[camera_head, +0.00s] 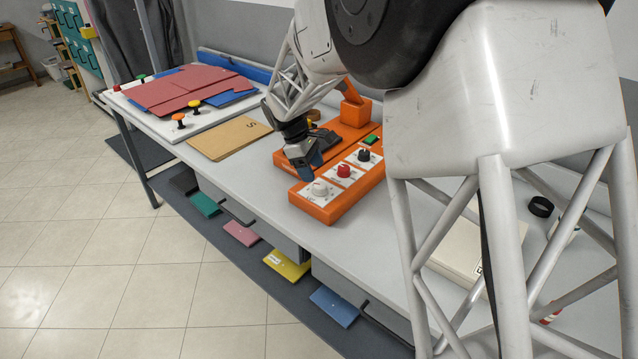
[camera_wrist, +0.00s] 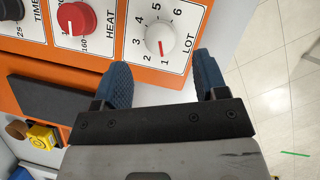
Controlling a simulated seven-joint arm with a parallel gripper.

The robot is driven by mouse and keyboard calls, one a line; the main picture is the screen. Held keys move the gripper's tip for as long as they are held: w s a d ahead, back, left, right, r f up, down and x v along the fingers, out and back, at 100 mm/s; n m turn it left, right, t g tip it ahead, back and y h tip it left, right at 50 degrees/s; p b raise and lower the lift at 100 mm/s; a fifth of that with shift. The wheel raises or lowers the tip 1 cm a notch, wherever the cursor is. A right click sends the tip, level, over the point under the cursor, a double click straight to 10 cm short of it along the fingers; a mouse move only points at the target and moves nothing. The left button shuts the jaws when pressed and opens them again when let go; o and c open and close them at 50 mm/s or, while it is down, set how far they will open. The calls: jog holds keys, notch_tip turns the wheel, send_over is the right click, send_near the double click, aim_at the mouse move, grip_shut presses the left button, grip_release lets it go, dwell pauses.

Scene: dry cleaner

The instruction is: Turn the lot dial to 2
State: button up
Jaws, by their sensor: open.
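The lot dial (camera_wrist: 160,38) is a round white knob with a red mark, on a white plate lettered LOT with numbers 1 to 6. In the wrist view the red mark points at about 1. In the head view the lot dial (camera_head: 320,188) is the nearest knob on the orange control panel (camera_head: 326,212). My gripper (camera_wrist: 162,75) is open, with its blue fingertips spread either side of the dial's line but short of the knob. Nothing is between them. In the head view my gripper (camera_head: 306,163) is above the panel, behind and left of the dial.
A red heat knob (camera_head: 344,171) and a black time knob (camera_head: 364,155) sit beside the lot dial. A green button (camera_head: 371,140) is behind them. A brown envelope (camera_head: 228,138) lies left on the table (camera_head: 262,180). Floor is open beyond the table's front edge.

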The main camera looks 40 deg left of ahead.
aim_at(320, 184)
jog(key=shift+x, duration=2.8)
jog(key=c, duration=0.9)
jog(key=shift+m, duration=0.4)
jog(key=m+g, duration=0.1)
jog(key=m, duration=0.3)
jog(key=shift+g, duration=0.4)
jog(key=m, duration=0.2)
jog(key=m+g, duration=0.1)
jog(key=m, duration=0.1)
jog(key=shift+w+r+g, duration=0.1)
jog(key=shift+g, duration=0.2)
